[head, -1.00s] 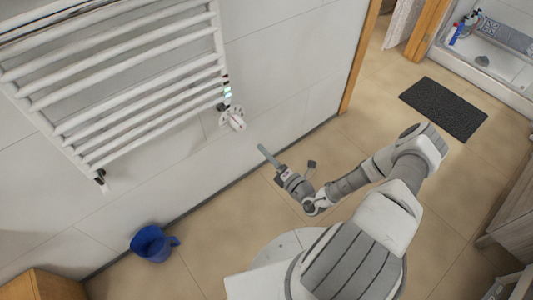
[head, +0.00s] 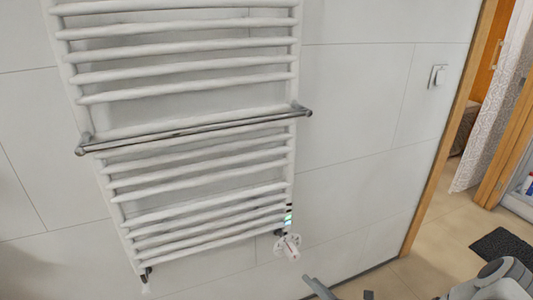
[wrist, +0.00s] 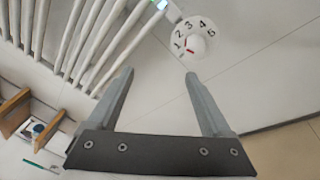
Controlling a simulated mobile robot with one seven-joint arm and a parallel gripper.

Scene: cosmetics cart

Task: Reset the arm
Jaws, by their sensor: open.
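My gripper (wrist: 159,76) is open and empty in the wrist view, with its two grey fingers apart and white wall tiles between and beyond them. A white thermostat knob (wrist: 197,46) with numbers and a red mark is just beyond the right fingertip; I cannot tell the exact gap. In the head view the knob (head: 288,246) is at the lower right corner of the white towel radiator (head: 190,165). Only a grey piece of my gripper (head: 319,288) shows at the bottom edge there, below and right of the knob. Part of my arm shows at the lower right corner.
The radiator, with a chrome towel bar (head: 200,130), is on the tiled wall. A wooden door frame (head: 447,140) and a dark mat (head: 502,249) are at the right. The wrist view shows a wooden shelf (wrist: 14,112) at the left.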

